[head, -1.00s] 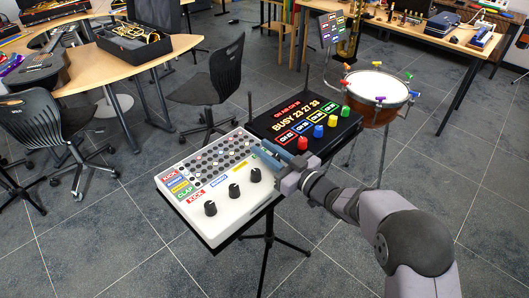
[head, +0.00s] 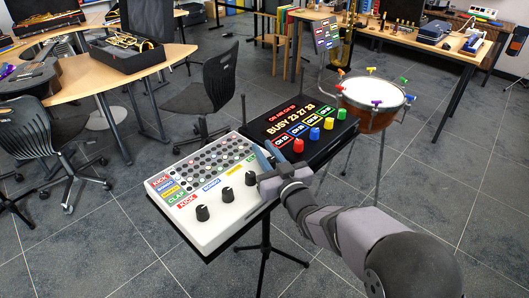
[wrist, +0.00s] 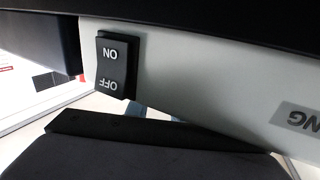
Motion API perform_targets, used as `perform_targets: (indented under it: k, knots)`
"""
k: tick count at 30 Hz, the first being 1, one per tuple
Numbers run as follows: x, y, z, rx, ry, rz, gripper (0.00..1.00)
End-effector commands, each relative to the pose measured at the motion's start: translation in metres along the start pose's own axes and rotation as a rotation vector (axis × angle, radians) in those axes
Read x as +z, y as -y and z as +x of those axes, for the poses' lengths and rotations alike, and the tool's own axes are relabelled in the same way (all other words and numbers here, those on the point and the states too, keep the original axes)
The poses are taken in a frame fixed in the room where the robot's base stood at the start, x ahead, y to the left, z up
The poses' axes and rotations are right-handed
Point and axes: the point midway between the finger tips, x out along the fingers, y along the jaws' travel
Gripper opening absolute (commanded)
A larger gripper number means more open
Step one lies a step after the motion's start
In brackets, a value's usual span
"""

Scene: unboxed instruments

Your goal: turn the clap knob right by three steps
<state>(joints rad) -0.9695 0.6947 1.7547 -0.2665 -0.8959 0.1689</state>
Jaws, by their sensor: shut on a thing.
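The white drum machine (head: 224,220) sits on a stand at centre left in the head view, with rows of small buttons and a green CLAP label (head: 176,198) at its left. Three black knobs show along its front: left knob (head: 202,213), middle knob (head: 227,194) and right knob (head: 251,178). My gripper (head: 268,160) is at the right end of this row, beyond the third knob. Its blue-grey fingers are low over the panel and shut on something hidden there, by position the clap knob. The wrist view does not show the knob.
A black box (head: 300,128) with a lit display and coloured knobs stands just behind my gripper. A drum (head: 371,100) stands farther right. The wrist view shows an ON/OFF rocker switch (wrist: 118,65) upside down on a pale panel, close to my gripper.

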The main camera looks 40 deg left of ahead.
Motion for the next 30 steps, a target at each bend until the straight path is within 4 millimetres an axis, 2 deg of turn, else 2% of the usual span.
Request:
perform_targets:
  k: [5,6,8,20,26,30]
  knots:
    - [0.000,0.000,0.000,-0.001,0.000,0.000,0.00]
    - [0.000,0.000,0.000,-0.001,0.000,0.000,0.28]
    - [0.000,0.000,0.000,-0.001,0.000,0.000,0.39]
    - [0.000,0.000,-0.003,-0.001,0.000,0.000,0.39]
    - [0.000,0.000,-0.018,-0.001,0.000,0.000,0.39]
    - [0.000,0.000,-0.035,-0.001,0.000,0.000,0.39]
